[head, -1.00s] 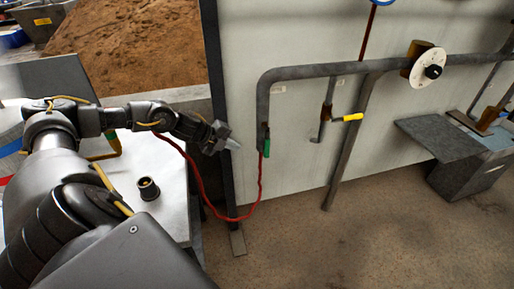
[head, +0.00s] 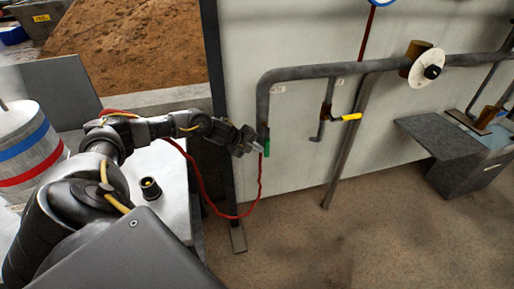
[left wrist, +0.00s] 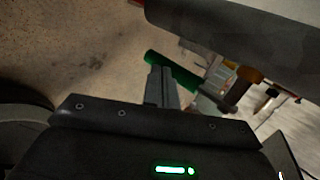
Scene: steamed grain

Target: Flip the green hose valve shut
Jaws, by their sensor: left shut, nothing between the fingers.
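The green hose valve handle (head: 266,147) is at the lower end of the grey pipe's left vertical leg, just above the red hose. In the left wrist view the green handle (left wrist: 172,72) lies just beyond my fingertips, partly covered by them. My left gripper (head: 258,148) is shut and empty, its tips close beside the handle from the left. I cannot tell whether they touch. It also shows in the left wrist view (left wrist: 160,70). My right gripper is not in view.
The grey pipe (head: 320,70) runs along the white wall panel, with a yellow-handled valve (head: 351,117) and a round white dial (head: 427,69). A red hose (head: 205,190) hangs low. A striped drum (head: 30,150) and a small black fitting (head: 150,188) are on the left.

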